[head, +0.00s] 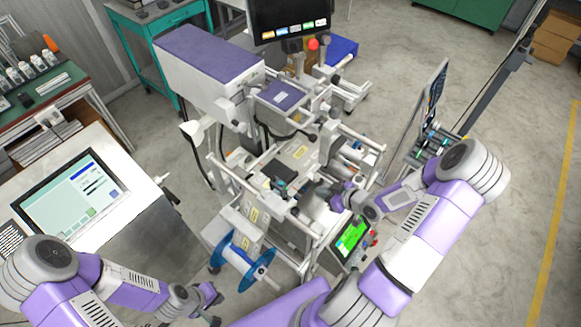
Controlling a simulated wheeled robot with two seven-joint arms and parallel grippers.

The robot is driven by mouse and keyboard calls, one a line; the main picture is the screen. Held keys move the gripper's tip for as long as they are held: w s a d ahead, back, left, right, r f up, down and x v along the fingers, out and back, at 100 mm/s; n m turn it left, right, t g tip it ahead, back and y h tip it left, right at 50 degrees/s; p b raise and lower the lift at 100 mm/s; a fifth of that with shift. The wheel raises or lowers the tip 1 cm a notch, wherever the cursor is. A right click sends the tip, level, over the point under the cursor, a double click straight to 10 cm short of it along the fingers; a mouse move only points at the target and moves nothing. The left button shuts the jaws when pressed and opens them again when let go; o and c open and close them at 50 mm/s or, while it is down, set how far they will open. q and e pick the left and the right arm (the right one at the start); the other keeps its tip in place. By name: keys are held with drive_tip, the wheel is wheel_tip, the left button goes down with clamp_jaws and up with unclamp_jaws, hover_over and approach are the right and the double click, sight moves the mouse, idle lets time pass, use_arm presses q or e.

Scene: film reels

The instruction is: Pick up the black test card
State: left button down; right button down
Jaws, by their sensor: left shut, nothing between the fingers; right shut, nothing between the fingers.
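A flat dark piece (258,177) lies on the deck of the white machine and may be the black test card; it is too small to tell for sure. My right gripper (318,191) is over the right side of the machine's deck, to the right of the dark piece and apart from it. It is shut and empty. My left gripper (213,303) is low at the bottom of the picture, left of the blue reel, shut and empty, far from the dark piece.
The white machine (265,215) has rails and posts around its deck. A blue reel (240,262) and a green-lit screen (352,238) are at its front. A console with a screen (70,198) stands left. The floor (480,270) is clear at right.

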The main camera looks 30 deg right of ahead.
sight(290, 176)
drive_tip(key=w+a, duration=0.1)
drive_tip(key=w, duration=0.2)
drive_tip(key=w+a, duration=0.2)
drive_tip(key=w, duration=0.1)
drive_tip(key=w+a, duration=0.1)
drive_tip(key=w, duration=0.3)
drive_tip(key=shift+a+r, duration=0.15)
drive_tip(key=shift+a, duration=0.1)
drive_tip(key=shift+s+f, duration=0.15)
drive_tip(key=shift+f, duration=0.35)
use_arm(q)
drive_tip(key=shift+s+f+b, duration=0.35)
drive_tip(key=shift+f+b, duration=0.15)
drive_tip(key=shift+b, duration=0.05)
use_arm(e)
drive_tip(key=shift+d+f, duration=0.15)
drive_tip(key=shift+f, duration=0.25)
